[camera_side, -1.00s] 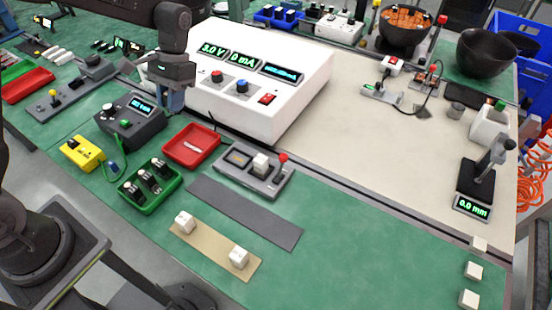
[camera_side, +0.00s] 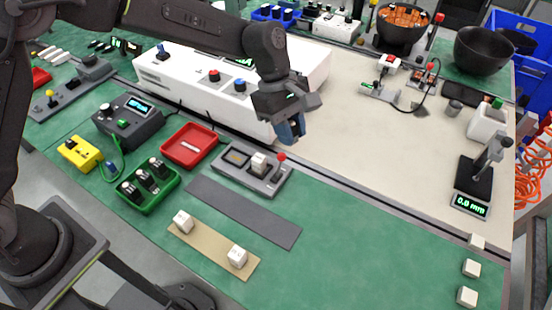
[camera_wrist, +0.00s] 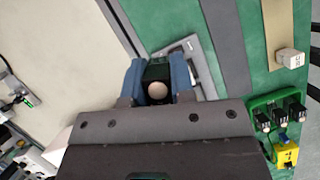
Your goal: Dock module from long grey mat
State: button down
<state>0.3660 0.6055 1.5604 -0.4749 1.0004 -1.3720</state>
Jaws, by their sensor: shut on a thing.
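My gripper (camera_side: 290,130) hangs in the air above and behind the dock. It is shut on a dark module with a round cream top (camera_wrist: 157,90), held between the blue fingers in the wrist view (camera_wrist: 157,78); the side view mostly hides this module. The long grey mat (camera_side: 243,212) lies bare on the green bench and also shows in the wrist view (camera_wrist: 226,40). The grey dock (camera_side: 228,172) has a dark framed recess at left, a white block (camera_side: 259,162) in the middle and a red-knobbed lever (camera_side: 280,158) at right. The held module is clear of it.
A tan mat (camera_side: 208,248) in front holds two white blocks (camera_side: 183,221) (camera_side: 237,255). A red tray (camera_side: 188,147) and a green tray with dark round-topped parts (camera_side: 148,187) stand left of the dock. The white instrument (camera_side: 190,80) stands behind.

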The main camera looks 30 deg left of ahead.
jog(key=s+d+n+t, duration=0.1)
jog(key=d+n, duration=0.2)
jog(key=d, duration=0.4)
send_over(315, 202)
jog(key=a, duration=0.1)
jog(key=f, duration=1)
jog(key=shift+a, duration=0.2)
jog(key=shift+f, duration=2.3)
jog(key=c, duration=1)
grip_release()
jog(key=shift+f, duration=0.15)
jog(key=v, duration=1.2)
jog(key=shift+s, duration=0.2)
